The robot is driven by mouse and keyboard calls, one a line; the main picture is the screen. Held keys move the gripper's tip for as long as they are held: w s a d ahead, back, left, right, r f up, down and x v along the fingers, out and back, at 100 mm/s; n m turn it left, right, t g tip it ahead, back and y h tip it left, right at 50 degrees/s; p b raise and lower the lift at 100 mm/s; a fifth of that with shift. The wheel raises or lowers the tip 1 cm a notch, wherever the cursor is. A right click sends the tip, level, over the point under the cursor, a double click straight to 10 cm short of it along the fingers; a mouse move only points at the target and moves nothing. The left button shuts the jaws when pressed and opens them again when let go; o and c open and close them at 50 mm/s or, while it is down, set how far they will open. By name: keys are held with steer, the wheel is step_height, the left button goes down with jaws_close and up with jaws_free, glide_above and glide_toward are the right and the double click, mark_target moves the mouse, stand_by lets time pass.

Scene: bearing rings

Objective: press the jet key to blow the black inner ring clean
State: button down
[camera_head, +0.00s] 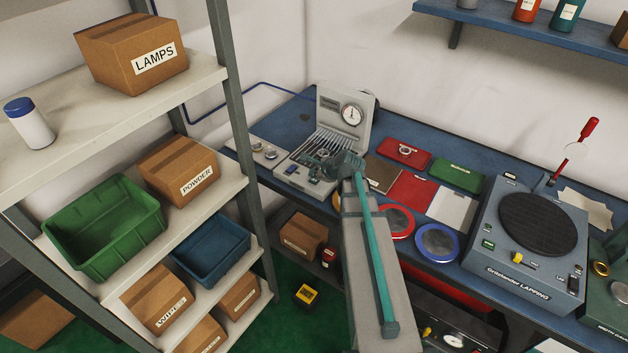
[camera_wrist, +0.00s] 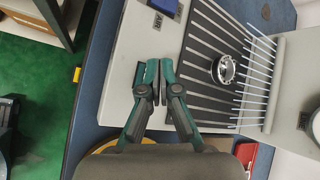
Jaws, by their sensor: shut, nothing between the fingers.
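The air station (camera_head: 345,107) is a pale grey unit with a gauge panel and a dark slatted bed. A small blue key (camera_wrist: 166,6) beside an AIR label sits on its front ledge, at the top edge of the wrist view; it also shows in the head view (camera_head: 291,170). A round ring (camera_wrist: 223,69) with a bright metallic rim lies on the slatted bed; I cannot tell its inner colour. My gripper (camera_wrist: 157,78) is shut and empty over the ledge, apart from the key. In the head view my gripper (camera_head: 346,163) covers part of the station.
The blue bench (camera_head: 270,126) holds red and green trays right of the station, and a lapping machine (camera_head: 528,225) further right. A shelf rack (camera_head: 232,100) with boxes and bins stands on the left. Thin pale rods (camera_wrist: 258,75) rise along the bed's far side.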

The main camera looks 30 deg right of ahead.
mark_target(315, 181)
steer(key=shift+r, duration=0.15)
steer(key=shift+r+p, duration=1.95)
steer(key=shift+r, duration=0.45)
steer(key=s+a+f+n+g+h, duration=0.1)
steer(key=s+a+f+n+g, duration=0.3)
steer(key=s+a+f+n, duration=0.65)
steer(key=s+a+f+n+g+h, duration=0.1)
steer(key=s+a+f+n+g, duration=0.4)
steer(key=s+a+n, duration=0.65)
steer(key=s+f+n+g+b, duration=0.1)
steer(key=s+f+g+b, duration=0.1)
steer(key=s+f, duration=0.9)
steer(key=s+d+f+n+g+b, duration=0.1)
steer(key=s+f+g, duration=0.3)
steer(key=s+f, duration=0.7)
steer(key=s+b, duration=0.1)
steer(key=s, duration=0.3)
steer(key=shift+s+d+n+g, duration=0.3)
steer(key=shift+s+n+g, duration=0.05)
steer(key=shift+n+g, duration=0.05)
